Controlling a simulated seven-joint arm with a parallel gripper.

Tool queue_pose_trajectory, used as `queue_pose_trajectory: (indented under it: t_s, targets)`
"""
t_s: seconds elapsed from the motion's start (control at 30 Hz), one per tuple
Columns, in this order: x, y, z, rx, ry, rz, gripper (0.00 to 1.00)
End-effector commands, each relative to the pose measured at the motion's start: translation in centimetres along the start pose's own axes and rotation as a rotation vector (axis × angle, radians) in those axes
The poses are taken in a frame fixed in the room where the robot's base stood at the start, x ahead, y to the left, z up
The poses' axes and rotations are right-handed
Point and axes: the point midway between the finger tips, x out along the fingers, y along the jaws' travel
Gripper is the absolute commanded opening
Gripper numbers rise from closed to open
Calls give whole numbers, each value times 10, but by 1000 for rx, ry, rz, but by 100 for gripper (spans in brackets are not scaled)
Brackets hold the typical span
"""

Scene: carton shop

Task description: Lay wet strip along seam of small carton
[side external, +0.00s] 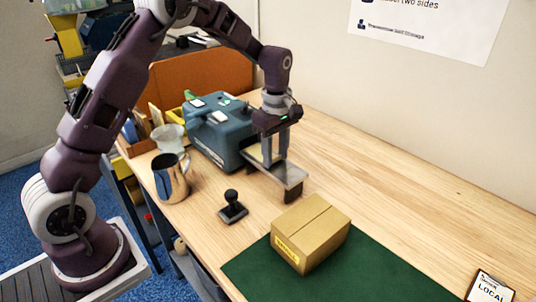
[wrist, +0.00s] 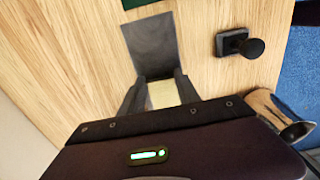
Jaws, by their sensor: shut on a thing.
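The small carton (side external: 310,232) is closed, with its seam running along the top, and stands on the green mat at the front. My gripper (side external: 274,160) is at the front of the blue-grey tape dispenser (side external: 208,130), over its metal outfeed plate (side external: 280,174). In the wrist view, my gripper (wrist: 161,88) is shut on a pale yellow strip (wrist: 163,95) between its fingers. The plate (wrist: 150,45) shows just beyond the fingertips. I cannot tell whether the strip is still joined to the dispenser.
A black-handled stamp (side external: 233,207) stands between the dispenser and the carton. A metal jug (side external: 171,178) is left of the dispenser. The green mat (side external: 345,275) has free room around the carton. A "LOCAL" clipboard (side external: 490,289) lies at the right front.

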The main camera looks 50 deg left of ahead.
Motion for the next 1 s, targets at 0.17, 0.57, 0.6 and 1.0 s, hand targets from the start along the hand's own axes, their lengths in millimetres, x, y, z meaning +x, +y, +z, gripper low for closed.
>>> queue_pose_trajectory:
  t_s: [0.17,0.57,0.6,1.0]
  targets:
    - [-31,2,0,1,1,8,16]
    - [-98,-5,19,118,-1,1,16]
    - [-98,-8,29,187,-1,0,16]
    - [-82,-92,164,1284,-1,-2,16]
